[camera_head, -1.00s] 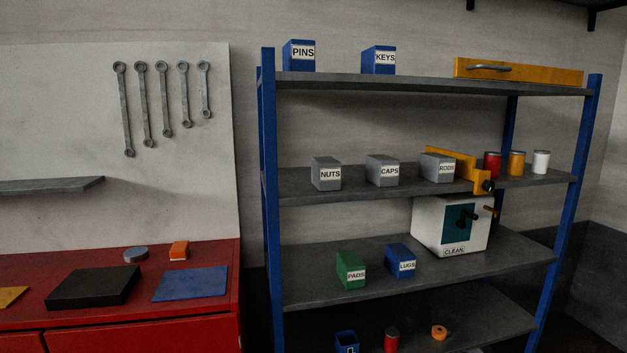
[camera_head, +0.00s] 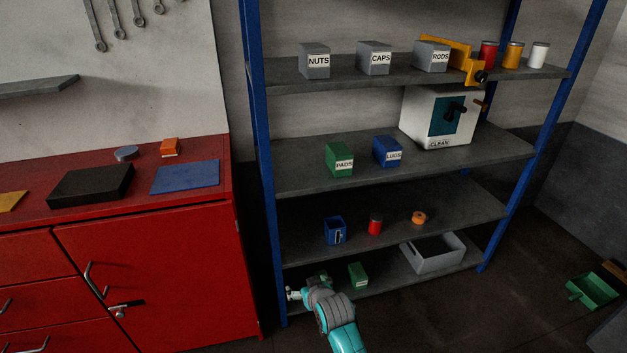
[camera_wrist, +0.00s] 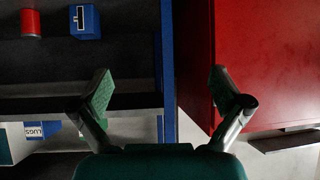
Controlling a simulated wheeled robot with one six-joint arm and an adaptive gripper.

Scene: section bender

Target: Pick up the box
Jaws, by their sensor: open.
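Several boxes stand on the shelf unit, and which one is meant cannot be told. Grey boxes NUTS (camera_head: 315,62), CAPS (camera_head: 374,58) and RODS (camera_head: 432,57) are on the upper visible shelf. Green PADS (camera_head: 339,159) and blue LUGS (camera_head: 386,152) are one shelf down. A green box (camera_head: 357,274) is on the bottom shelf, right of my gripper. My gripper (camera_wrist: 158,88) is open and empty, near the shelf's left post; in the head view it is low left (camera_head: 296,294).
The shelf's blue left post (camera_head: 258,150) and red cabinet (camera_head: 150,270) are close to my gripper. A red can (camera_head: 375,225) and orange ring (camera_head: 419,217) share the blue box's shelf. A grey bin (camera_head: 433,254) is on the bottom shelf. A green tray (camera_head: 593,290) is at the right.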

